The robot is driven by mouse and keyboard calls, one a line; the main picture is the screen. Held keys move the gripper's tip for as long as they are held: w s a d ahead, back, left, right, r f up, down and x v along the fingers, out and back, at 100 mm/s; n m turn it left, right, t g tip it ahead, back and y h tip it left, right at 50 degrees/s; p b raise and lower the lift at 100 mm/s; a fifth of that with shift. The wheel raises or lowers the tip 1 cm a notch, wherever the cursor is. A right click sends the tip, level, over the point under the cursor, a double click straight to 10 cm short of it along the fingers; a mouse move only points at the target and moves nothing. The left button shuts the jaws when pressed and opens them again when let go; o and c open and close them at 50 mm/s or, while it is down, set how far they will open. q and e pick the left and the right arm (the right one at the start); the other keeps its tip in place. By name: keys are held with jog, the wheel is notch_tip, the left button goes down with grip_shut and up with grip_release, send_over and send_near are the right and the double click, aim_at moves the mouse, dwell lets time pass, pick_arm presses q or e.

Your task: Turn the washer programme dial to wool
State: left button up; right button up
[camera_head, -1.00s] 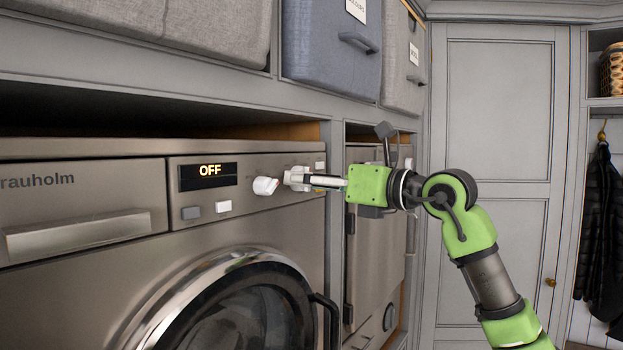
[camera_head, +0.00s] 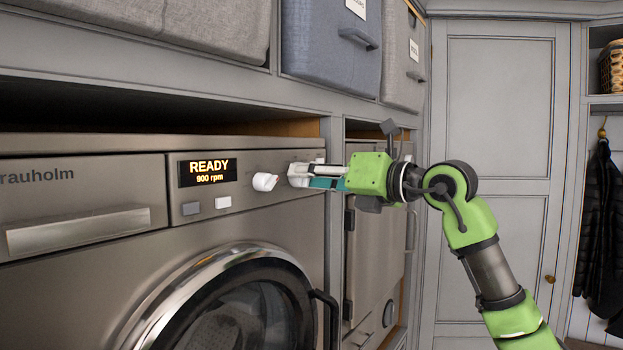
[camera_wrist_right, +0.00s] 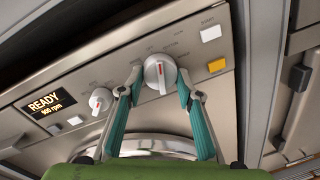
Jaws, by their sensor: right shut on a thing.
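The washer (camera_head: 255,222) has a display (camera_head: 208,173) reading "READY" and "900 rpm". The large white dial (camera_wrist_right: 160,72) sits between the fingers of my right gripper (camera_wrist_right: 160,84) in the right wrist view; the gripper is shut on it. A red mark shows on its face. In the head view my right gripper (camera_head: 303,174) reaches the panel from the right and mostly covers this dial. A smaller white knob (camera_head: 265,182) is beside it, to the left, untouched. My left gripper is out of view.
White (camera_wrist_right: 210,33) and orange (camera_wrist_right: 217,66) buttons are right of the large dial. Two small buttons (camera_head: 223,203) sit under the display. The round door (camera_head: 245,300) is below the panel. Fabric bins (camera_head: 330,45) stand on the shelf above.

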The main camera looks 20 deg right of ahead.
jog(key=shift+w+d+r+m+g+y, duration=0.15)
jog(key=shift+m+g+y, duration=0.15)
jog(key=shift+m, duration=2.95)
jog(key=shift+s+a+r+m+g+y, duration=0.15)
jog(key=shift+m+g, duration=0.15)
jog(key=shift+m, duration=2.9)
jog(key=shift+w+d+r+m+g+y, duration=0.15)
jog(key=shift+m+g+y, duration=0.15)
jog(key=shift+m, duration=2.95)
jog(key=shift+f, duration=0.1)
jog(key=o, duration=1.1)
